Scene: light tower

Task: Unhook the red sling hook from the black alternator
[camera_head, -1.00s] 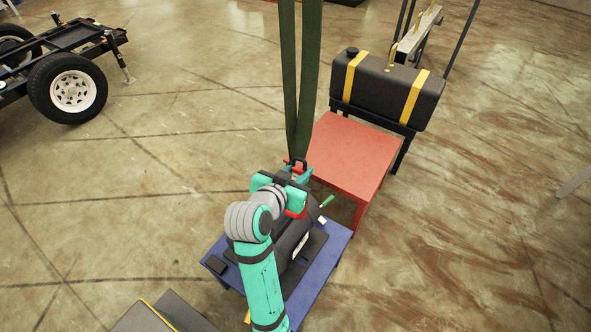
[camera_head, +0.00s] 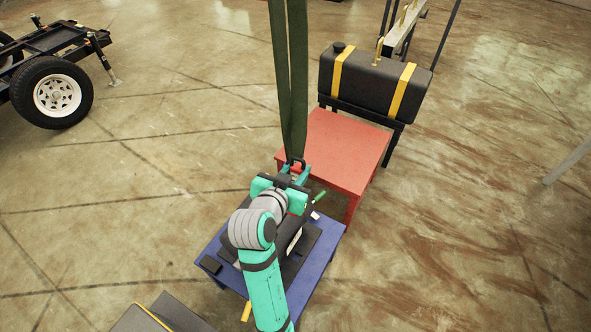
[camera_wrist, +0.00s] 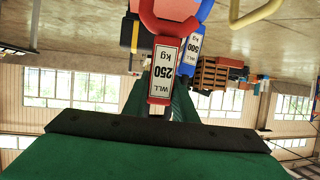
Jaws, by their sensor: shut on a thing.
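The red sling hook (camera_wrist: 168,50), with a "WLL 250 kg" label, hangs in the middle of the wrist view, upside down there. In the head view only a small red part (camera_head: 296,170) shows at the foot of the dark green sling (camera_head: 291,90). My gripper (camera_head: 293,179) is shut on the hook. The black alternator (camera_head: 300,238) lies on the blue table (camera_head: 322,262), largely hidden under my wrist and arm. Whether the hook still sits in the alternator's lifting eye cannot be seen.
A red table (camera_head: 345,150) stands just behind the blue one. A black tank (camera_head: 370,85) with yellow straps is beyond it. A blue hook (camera_wrist: 197,45) marked 500 kg hangs behind the red one.

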